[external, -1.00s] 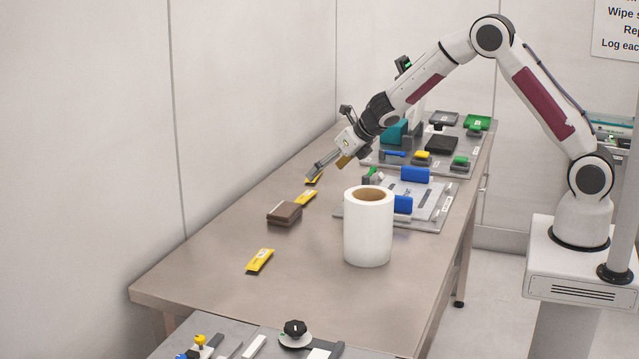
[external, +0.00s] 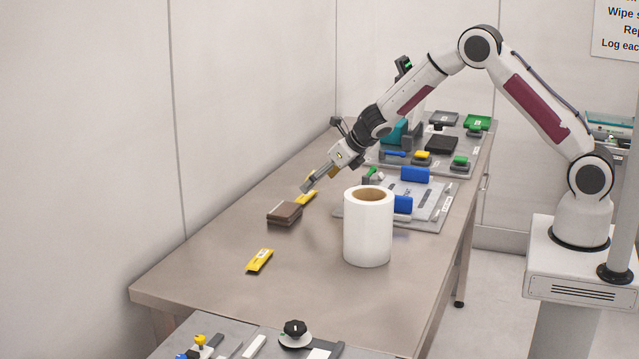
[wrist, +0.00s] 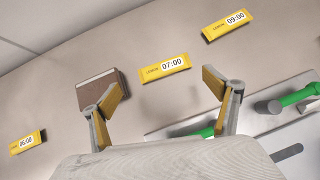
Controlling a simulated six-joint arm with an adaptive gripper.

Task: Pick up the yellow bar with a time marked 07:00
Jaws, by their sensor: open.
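The yellow bar marked 07:00 (wrist: 165,68) lies flat on the table in the wrist view. It sits ahead of my open gripper (wrist: 160,78), between the lines of the two fingers, with nothing held. In the external view the 07:00 bar (external: 308,198) lies just beside a brown block, and my gripper (external: 306,187) hangs close by it, partly covering that area. Whether the fingertips touch the table cannot be told. Two other yellow bars, marked 09:00 (wrist: 229,25) and 06:00 (wrist: 27,143), lie farther right and left in the wrist view.
The brown block (external: 285,213) lies close to the 07:00 bar. A white roll (external: 368,235) stands upright on the table. A grey plate with blue blocks (external: 415,174) and green-handled parts is to the right.

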